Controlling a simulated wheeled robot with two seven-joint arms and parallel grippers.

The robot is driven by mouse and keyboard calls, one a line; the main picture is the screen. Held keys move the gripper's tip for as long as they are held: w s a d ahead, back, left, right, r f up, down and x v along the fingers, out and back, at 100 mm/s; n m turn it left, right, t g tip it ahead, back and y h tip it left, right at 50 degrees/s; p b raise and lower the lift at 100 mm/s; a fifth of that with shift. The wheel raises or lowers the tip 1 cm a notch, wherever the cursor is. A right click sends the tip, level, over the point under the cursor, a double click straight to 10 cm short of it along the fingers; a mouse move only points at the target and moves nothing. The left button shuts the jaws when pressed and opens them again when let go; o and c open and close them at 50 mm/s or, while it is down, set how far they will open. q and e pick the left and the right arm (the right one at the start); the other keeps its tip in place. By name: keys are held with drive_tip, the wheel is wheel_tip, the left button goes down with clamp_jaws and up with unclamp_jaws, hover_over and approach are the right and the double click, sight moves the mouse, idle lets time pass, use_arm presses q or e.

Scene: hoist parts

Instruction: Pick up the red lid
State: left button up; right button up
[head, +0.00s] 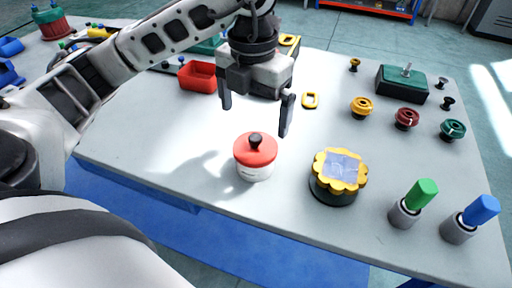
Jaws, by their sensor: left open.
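The red lid (261,151) sits on a white round container (256,172) near the front edge of the table. The lid has a dark knob (256,140) on top. My left gripper (256,117) hangs above and slightly behind the lid, fingers pointing down and spread apart. It holds nothing, and there is a gap between its fingertips and the knob. My right gripper does not show.
A yellow flower-shaped piece (341,170) on a dark base stands right of the lid. Green-topped (422,193) and blue-topped (482,210) cylinders stand front right. A red bin (198,76) is behind left. The table (150,140) left of the lid is clear.

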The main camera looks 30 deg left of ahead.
sight(256, 136)
use_arm(q)
drive_tip(key=shift+d+f, duration=0.2)
drive_tip(key=shift+f, duration=3.35)
drive_tip(key=c, duration=1)
drive_tip(key=shift+r, duration=0.2)
